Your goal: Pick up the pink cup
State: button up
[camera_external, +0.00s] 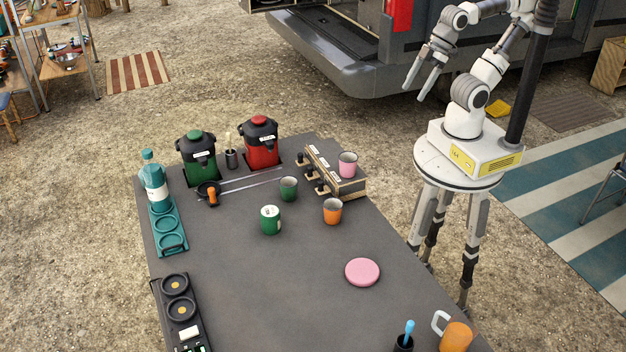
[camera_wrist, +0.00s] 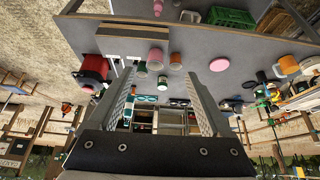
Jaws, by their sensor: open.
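The pink cup (camera_external: 347,164) stands upright on a low wooden rack (camera_external: 345,184) with dark knobs, at the table's far right side. It also shows in the wrist view (camera_wrist: 156,57), beyond and between my fingers. My gripper (camera_external: 421,88) is open and empty. It is raised near the van's rear, up and to the right of the cup and well apart from it. Both fingers show in the wrist view (camera_wrist: 157,82), spread wide.
An orange cup (camera_external: 332,211) and green cups (camera_external: 289,188) (camera_external: 270,220) stand near the rack. Red (camera_external: 262,144) and green (camera_external: 198,156) lidded dispensers stand behind. A pink disc (camera_external: 362,271) lies on the table, with clear surface around it. An orange mug (camera_external: 456,337) stands at the front.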

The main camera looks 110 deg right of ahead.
jog(key=shift+o, duration=0.3)
jog(key=shift+o, duration=1.1)
jog(key=shift+w+a, duration=0.1)
